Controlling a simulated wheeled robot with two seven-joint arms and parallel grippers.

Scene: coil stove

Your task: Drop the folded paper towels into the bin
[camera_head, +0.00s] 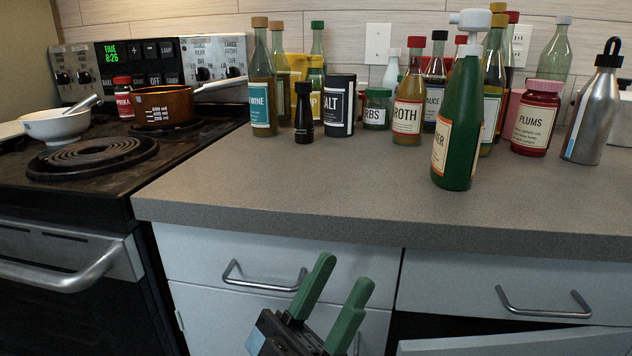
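I see no folded paper towels and no bin that I can make out in the head view. My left gripper (346,273) is at the bottom centre, in front of the white cabinet fronts and below the counter edge. Its two green fingers are spread apart with nothing between them. My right gripper is out of view.
The grey counter (300,190) has a clear front half; bottles and jars crowd its back, with a green bottle (458,120) further forward. A stove (190,135) holding a bowl (57,125) and brown pot (165,106) is left. A lower front (530,342) stands open at bottom right.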

